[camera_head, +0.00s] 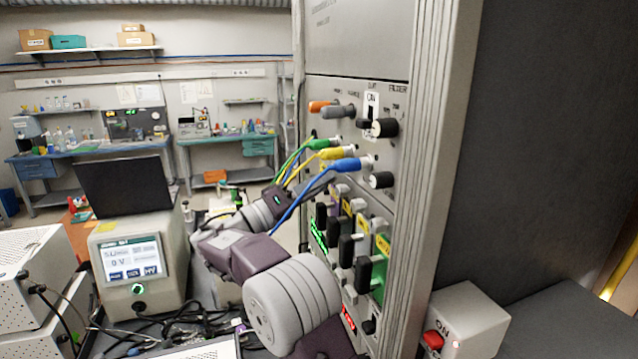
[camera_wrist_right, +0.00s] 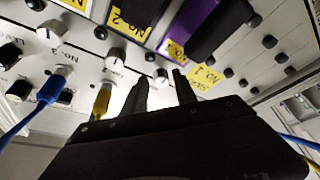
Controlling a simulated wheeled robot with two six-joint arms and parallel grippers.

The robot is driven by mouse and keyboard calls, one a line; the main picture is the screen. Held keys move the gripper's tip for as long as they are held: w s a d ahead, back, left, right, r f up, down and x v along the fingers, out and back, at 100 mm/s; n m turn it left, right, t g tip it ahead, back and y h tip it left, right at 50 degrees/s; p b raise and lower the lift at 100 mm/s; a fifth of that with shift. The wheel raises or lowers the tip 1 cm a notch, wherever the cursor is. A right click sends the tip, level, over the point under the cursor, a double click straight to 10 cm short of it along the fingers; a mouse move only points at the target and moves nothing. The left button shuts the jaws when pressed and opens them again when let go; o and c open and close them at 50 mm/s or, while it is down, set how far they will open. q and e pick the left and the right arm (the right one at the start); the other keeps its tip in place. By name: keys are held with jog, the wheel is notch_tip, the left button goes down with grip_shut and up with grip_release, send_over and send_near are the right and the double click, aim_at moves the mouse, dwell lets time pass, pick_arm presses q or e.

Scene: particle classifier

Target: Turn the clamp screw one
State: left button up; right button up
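In the right wrist view, a small light round knob (camera_wrist_right: 160,76) on the panel is the clamp screw nearest a yellow label (camera_wrist_right: 207,78) that appears to read "No 1". My right gripper (camera_wrist_right: 162,88) has its two dark fingers apart, with the knob showing between their tips. I cannot tell whether either finger touches it. Two similar knobs, a middle one (camera_wrist_right: 116,56) and a left one (camera_wrist_right: 57,31), sit further left. In the head view my right wrist is close to the panel (camera_head: 397,75), behind cables, and its fingertips are hidden. My left gripper is not in view.
Green, yellow and blue cables with plugs (camera_head: 345,164) stick out of the panel close to my right wrist. Black levers (camera_head: 346,248) project below them. A box with a red button (camera_head: 433,339) stands at lower right. A screen unit (camera_head: 131,262) stands at left.

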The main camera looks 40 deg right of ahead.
grip_shut()
